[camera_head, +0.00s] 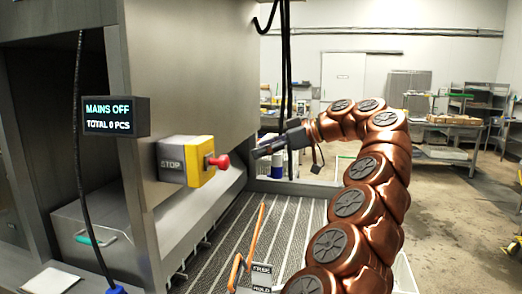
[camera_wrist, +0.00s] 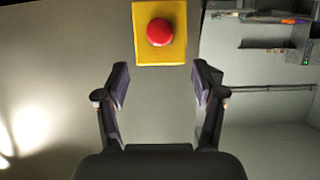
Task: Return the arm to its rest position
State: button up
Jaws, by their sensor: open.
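My copper-coloured arm reaches up from the lower right in the head view and bends over to the left. My gripper (camera_head: 268,149) is at its end, pointing left toward the stop box. In the wrist view the gripper (camera_wrist: 160,85) has its two fingers wide apart with nothing between them. A yellow box with a red stop button (camera_head: 219,161) is on the steel machine, left of the gripper with a gap between. The red button (camera_wrist: 160,32) also shows in the wrist view, beyond the fingertips.
A display (camera_head: 116,116) reads "MAINS OFF" and "TOTAL 0 PCS". The steel machine housing (camera_head: 195,75) fills the left. An orange lever (camera_head: 256,235) stands by a small label block (camera_head: 261,278) over the slatted conveyor (camera_head: 222,247). Open floor (camera_head: 455,225) lies right of my arm; benches stand behind.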

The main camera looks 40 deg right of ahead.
dwell(0.5)
jog(key=w+a+f+g+y, duration=0.15)
jog(key=a+g, duration=0.25)
jog(key=a, duration=1.6)
jog(key=s+a+f+g+h, duration=0.1)
jog(key=s+a+f+g, duration=0.15)
jog(key=a, duration=0.45)
jog(key=s+a+f+g+h, duration=0.1)
jog(key=s+a+f+g, duration=0.1)
jog(key=a+f, duration=0.35)
jog(key=s+a+f+m+g+h, duration=0.25)
jog(key=s+a+f, duration=0.35)
jog(key=s+f, duration=0.4)
jog(key=s+d+f+m+g+h, duration=0.2)
jog(key=s+d+f+m+h, duration=0.1)
jog(key=s+f, duration=1)
jog(key=shift+s+d+h, duration=0.5)
jog(key=shift+s+d, duration=0.1)
jog(key=shift+s, duration=0.2)
jog(key=shift+m, duration=0.25)
